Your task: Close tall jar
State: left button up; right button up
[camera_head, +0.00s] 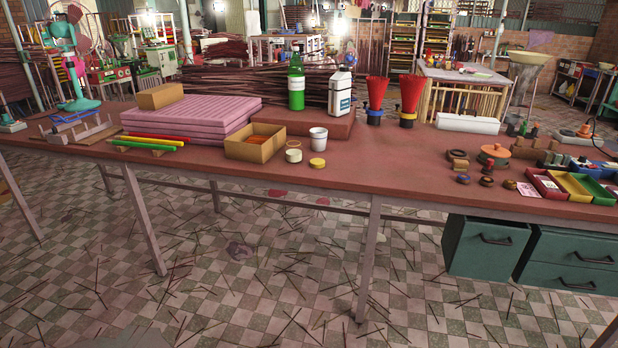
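A whitish, cup-like jar (318,141) stands upright near the front middle of the long table; its top looks open. It is the tallest of the small round things there. A low round yellow piece, which looks like a lid (317,163), lies on the table just in front of it. A low cream round container or lid (293,155) lies to the left of the jar. Neither of my grippers shows in the head view.
On the long reddish table (400,170), a cardboard box (255,146) stands left of the jar. A green bottle (296,82) and a white bottle (341,90) stand behind. The table right of the jar is clear up to several small dark pieces.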

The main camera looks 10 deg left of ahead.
aim_at(294, 149)
jog(key=u, duration=0.9)
jog(key=i, duration=1.3)
jog(key=u, duration=0.25)
